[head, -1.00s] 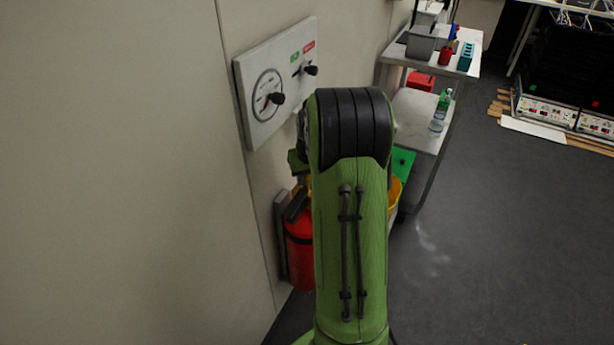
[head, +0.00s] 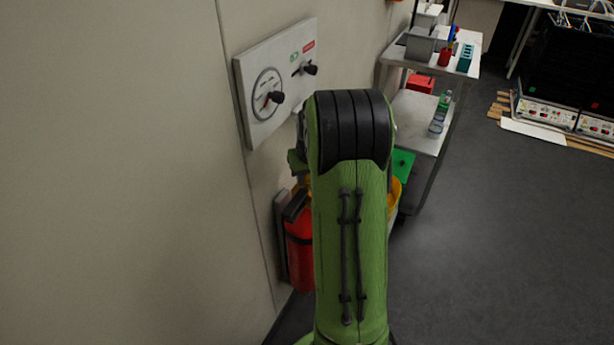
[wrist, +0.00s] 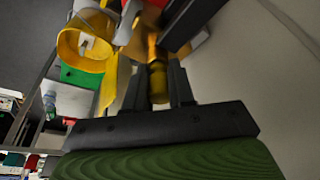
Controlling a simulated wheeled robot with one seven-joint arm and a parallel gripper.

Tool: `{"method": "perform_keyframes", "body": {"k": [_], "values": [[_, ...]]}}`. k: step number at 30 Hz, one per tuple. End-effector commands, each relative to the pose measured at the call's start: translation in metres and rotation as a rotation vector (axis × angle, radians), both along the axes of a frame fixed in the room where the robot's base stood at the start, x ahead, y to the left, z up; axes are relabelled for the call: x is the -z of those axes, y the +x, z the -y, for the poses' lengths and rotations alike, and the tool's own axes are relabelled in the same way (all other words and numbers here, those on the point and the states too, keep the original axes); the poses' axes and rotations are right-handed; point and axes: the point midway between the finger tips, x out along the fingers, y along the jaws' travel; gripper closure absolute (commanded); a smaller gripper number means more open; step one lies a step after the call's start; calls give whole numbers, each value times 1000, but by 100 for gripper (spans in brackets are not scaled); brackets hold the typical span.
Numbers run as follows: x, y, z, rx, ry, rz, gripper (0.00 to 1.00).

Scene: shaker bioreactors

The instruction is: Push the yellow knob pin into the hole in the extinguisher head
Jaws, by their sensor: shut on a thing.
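The red fire extinguisher (head: 299,248) stands against the wall in the head view, partly covered by my arm. Its dark upper part (head: 296,207) shows just left of the arm. In the wrist view my gripper (wrist: 158,82) is shut on the yellow knob pin (wrist: 158,84), with a dark finger on each side of it. The far end of the pin reaches toward orange and dark parts at the top of the view. I cannot tell whether the pin's tip is in the hole, and the hole itself is not visible. The head view hides my gripper behind my arm.
A wall panel with a dial and black knobs (head: 276,84) is above the extinguisher. A yellow container (wrist: 82,50) is close by at upper left in the wrist view. A trolley (head: 430,110) stands farther back.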

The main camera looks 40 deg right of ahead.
Motion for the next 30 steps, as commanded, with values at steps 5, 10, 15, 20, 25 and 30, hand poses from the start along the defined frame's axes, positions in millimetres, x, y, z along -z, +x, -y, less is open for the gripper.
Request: {"method": "perform_keyframes", "body": {"k": [5, 10, 15, 20, 25, 30], "values": [[18, -9, -3, 5, 24, -40, 100], [18, -9, -3, 5, 24, -40, 67], [17, -8, -4, 2, 25, -39, 46], [1, -11, -6, 0, 23, -34, 45], [-48, -20, -12, -2, 15, -21, 45], [-96, -32, -16, 2, 8, -13, 45]]}}
